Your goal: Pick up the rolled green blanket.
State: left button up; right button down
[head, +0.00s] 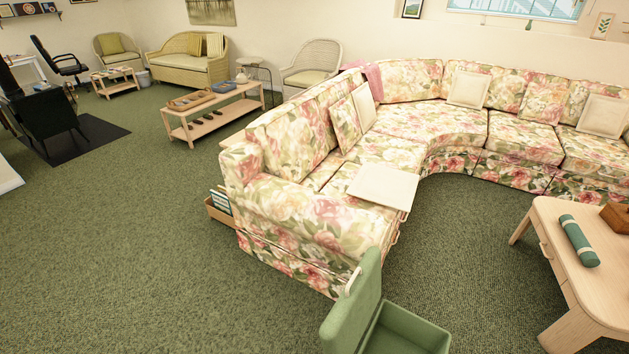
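A rolled green blanket (579,241) lies on top of the light wooden coffee table (557,221) at the right of the head view. Neither of my grippers is in view, so nothing shows at the blanket.
A brown wooden box (616,217) sits close to the blanket's right. A floral sectional sofa (330,215) curves behind the table. An open green box (412,331) with a raised lid stands at bottom centre. Green carpet (470,270) is clear between sofa and table.

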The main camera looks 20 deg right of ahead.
aim_at(587, 254)
jog(key=z, duration=2.4)
